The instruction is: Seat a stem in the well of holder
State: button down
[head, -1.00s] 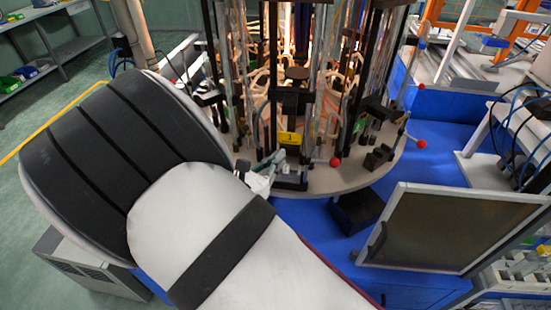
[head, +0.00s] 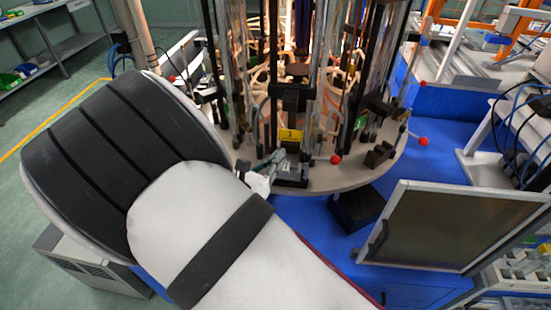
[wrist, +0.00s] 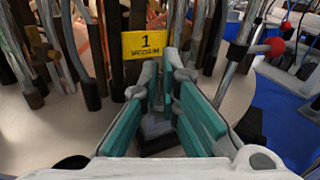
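My gripper (head: 277,157) is at the front of the round grey carousel table (head: 350,182), close to the station with the yellow "1" label (head: 289,136). In the wrist view, its two teal-padded fingers (wrist: 163,80) stand apart, pointing at the label (wrist: 144,44). A grey and black block (wrist: 158,125) shows low between the fingers. I see no stem clearly between the pads. The holder at this station seems to be the black fixture (head: 290,100) above and behind the label. Its well cannot be made out, and my fingers hide part of the base.
Several upright rods and glass tubes crowd the carousel behind the label. Red-ball levers (head: 336,160) stick out to the right of my gripper. A dark-faced panel (head: 450,228) stands at the front right. A blue surface (head: 300,212) lies below the table.

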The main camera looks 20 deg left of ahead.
jog(key=shift+f, duration=0.4)
jog(key=c, duration=2.1)
grip_release()
jog(key=shift+p+v, duration=0.6)
jog(key=shift+v, duration=1.7)
jog(key=o, duration=0.6)
